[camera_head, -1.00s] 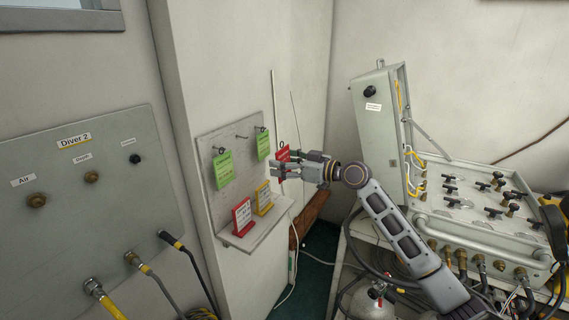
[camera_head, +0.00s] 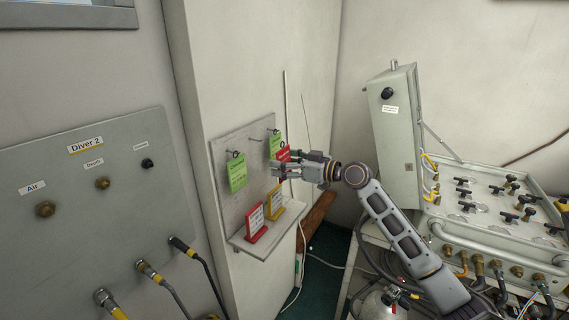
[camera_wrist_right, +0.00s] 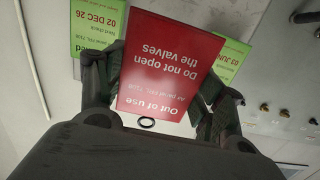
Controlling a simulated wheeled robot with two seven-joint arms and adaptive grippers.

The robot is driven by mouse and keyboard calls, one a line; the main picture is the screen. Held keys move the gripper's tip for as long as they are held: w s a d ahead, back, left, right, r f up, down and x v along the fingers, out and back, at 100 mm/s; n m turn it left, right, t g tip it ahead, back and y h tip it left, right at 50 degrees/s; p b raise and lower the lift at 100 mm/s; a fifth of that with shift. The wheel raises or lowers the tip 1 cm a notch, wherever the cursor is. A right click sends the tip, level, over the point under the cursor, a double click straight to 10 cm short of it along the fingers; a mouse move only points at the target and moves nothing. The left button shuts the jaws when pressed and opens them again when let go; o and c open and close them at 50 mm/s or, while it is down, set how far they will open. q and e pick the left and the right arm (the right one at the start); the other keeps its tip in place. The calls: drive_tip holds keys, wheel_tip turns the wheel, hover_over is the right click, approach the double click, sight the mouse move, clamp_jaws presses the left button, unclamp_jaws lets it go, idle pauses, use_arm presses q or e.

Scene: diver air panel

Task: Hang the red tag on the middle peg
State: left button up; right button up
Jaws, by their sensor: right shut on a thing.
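My right gripper (camera_head: 284,165) is shut on a red tag (camera_head: 283,154), which hangs in the air in front of the right side of the peg board. In the right wrist view the red tag (camera_wrist_right: 172,62) sits between the two fingers, its "Out of use" text upside down. Its dark ring (camera_wrist_right: 147,122) shows below it. The middle peg (camera_head: 254,140) is bare, between a green tag (camera_head: 237,174) on the left peg and a green tag (camera_head: 275,145) on the right peg. The red tag partly overlaps the right green tag in the picture. My left gripper is out of view.
The Diver 2 panel (camera_head: 85,220) with hoses is at left. An open grey valve case (camera_head: 398,140) stands at right.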

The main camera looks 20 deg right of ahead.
drive_tip(key=shift+w+a, duration=0.25)
drive_tip(key=shift+w, duration=0.1)
drive_tip(key=shift+p+x, duration=1.1)
drive_tip(key=shift+x, duration=1.15)
drive_tip(key=shift+w+a, duration=0.2)
drive_tip(key=shift+a, duration=0.05)
drive_tip(key=shift+b, duration=0.55)
drive_tip(key=shift+x, duration=1.45)
idle(1.3)
drive_tip(key=shift+f+b, duration=0.1)
drive_tip(key=shift+b, duration=0.55)
idle(0.8)
drive_tip(key=o, duration=0.9)
